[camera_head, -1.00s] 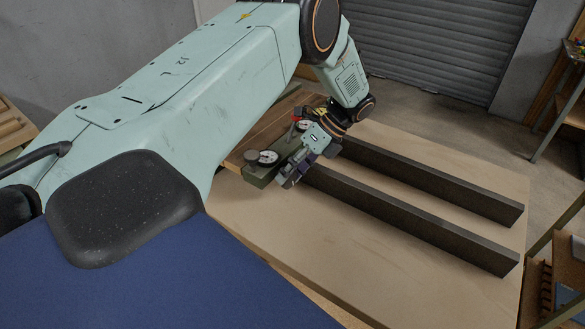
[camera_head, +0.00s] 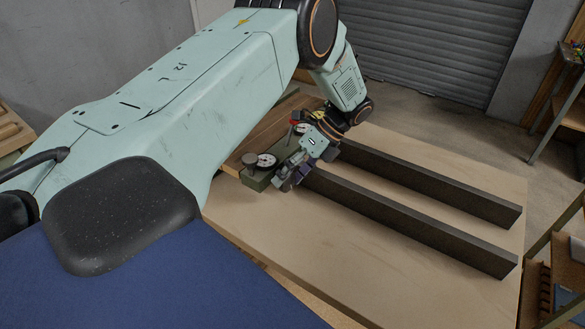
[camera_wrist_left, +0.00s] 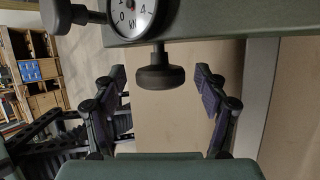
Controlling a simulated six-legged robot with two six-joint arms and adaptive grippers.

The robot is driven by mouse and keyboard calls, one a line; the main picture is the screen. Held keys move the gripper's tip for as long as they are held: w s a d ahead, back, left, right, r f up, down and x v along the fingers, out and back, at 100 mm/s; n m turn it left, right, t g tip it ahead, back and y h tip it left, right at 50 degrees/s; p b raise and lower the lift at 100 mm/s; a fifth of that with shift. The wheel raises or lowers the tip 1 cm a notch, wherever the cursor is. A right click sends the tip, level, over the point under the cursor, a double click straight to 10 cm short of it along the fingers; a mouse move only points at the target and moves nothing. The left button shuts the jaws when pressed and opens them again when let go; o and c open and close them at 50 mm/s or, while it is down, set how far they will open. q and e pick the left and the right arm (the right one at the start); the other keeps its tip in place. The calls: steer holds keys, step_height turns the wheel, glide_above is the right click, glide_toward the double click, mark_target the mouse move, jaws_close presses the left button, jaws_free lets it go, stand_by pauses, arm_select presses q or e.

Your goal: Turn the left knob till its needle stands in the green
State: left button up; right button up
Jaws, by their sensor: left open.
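A dark green box (camera_head: 256,181) at the near end of the press carries a white gauge (camera_head: 266,161) with a dark knob (camera_head: 249,158) beside it. A second white gauge (camera_head: 301,128) shows partly behind my arm. My left gripper (camera_head: 284,184) is at the box's side. In the left wrist view the open gripper (camera_wrist_left: 156,78) has a dark round knob (camera_wrist_left: 160,78) between its fingers, with gaps on both sides. A cropped gauge (camera_wrist_left: 133,16) is above it, and another knob (camera_wrist_left: 66,16) is at upper left. I cannot make out a green band.
Two long dark bars (camera_head: 420,217) (camera_head: 440,182) lie on the pale board (camera_head: 350,255), to the right of the gripper. A small red part (camera_head: 292,124) is close to my wrist. A wooden shelf unit (camera_wrist_left: 42,75) shows in the left wrist view. The board's front is clear.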

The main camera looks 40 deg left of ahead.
arm_select(q)
steer(key=v, duration=1.2)
stand_by(0.5)
